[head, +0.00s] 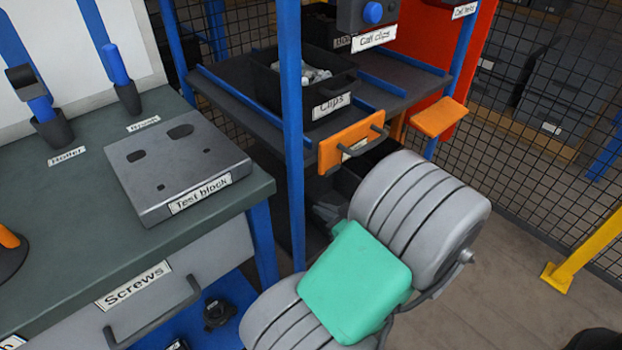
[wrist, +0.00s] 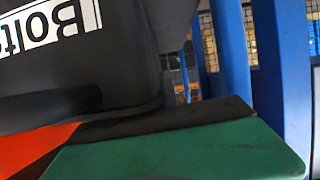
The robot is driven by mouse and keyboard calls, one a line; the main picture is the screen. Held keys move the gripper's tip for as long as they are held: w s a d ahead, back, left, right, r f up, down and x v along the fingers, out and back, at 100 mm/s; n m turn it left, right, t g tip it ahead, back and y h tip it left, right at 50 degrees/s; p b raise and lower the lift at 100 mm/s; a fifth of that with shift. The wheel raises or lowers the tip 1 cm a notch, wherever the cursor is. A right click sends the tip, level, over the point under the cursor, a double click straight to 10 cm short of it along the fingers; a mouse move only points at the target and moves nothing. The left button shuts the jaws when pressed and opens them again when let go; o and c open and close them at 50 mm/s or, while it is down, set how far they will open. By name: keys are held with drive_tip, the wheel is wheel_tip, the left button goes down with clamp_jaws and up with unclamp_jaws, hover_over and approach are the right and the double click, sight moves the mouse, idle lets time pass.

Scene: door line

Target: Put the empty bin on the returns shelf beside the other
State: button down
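A dark bin (wrist: 90,75) fills the upper left of the wrist view, very close to the camera. Its white label, partly cut off, reads "Bolt...". Its inside is hidden, so I cannot tell whether it is empty. A black Clips bin (head: 333,106) with pale pieces inside stands on the rack shelf (head: 235,97). No returns label is readable.
The green-grey workbench (head: 70,222) is at left with a test block (head: 178,165), tool holders and a Screws drawer (head: 165,292). Wire mesh fencing and a yellow rail (head: 585,248) are at right.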

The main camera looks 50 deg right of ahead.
drive_tip(key=w+r+b+x, duration=0.1)
drive_tip(key=r+b+x, duration=0.2)
drive_tip(key=x, duration=1.4)
drive_tip(key=shift+w, duration=0.15)
drive_tip(key=shift+d+b, duration=0.1)
drive_tip(key=shift+b, duration=0.2)
drive_tip(key=c, duration=2.1)
unclamp_jaws()
drive_tip(key=shift+f, duration=0.1)
drive_tip(key=o, duration=0.5)
drive_tip(key=shift+c, duration=0.2)
